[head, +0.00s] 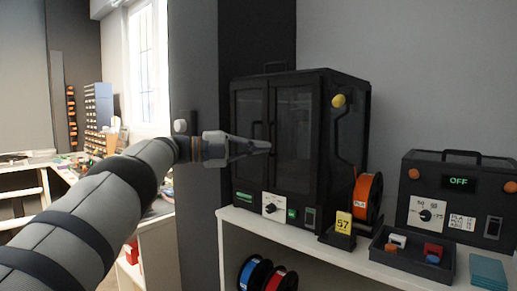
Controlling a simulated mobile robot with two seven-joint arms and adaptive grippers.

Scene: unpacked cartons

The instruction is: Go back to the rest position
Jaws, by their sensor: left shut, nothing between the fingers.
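My left gripper (262,147) is at the end of my left arm, which comes in from the lower left. Its fingers are shut and empty. The fingertips show in front of the door of a black cabinet (345,115), close to the dark vertical handle; I cannot tell whether they touch it. The cabinet's two glazed doors look shut. My right gripper is not in view.
The cabinet stands on a white shelf (262,223). Right of it are an orange spool (367,197), a yellow "57" card (343,223), a dark tray (385,257) with small coloured pieces, and a black box (458,172) reading OFF. A cluttered workbench is at the far left.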

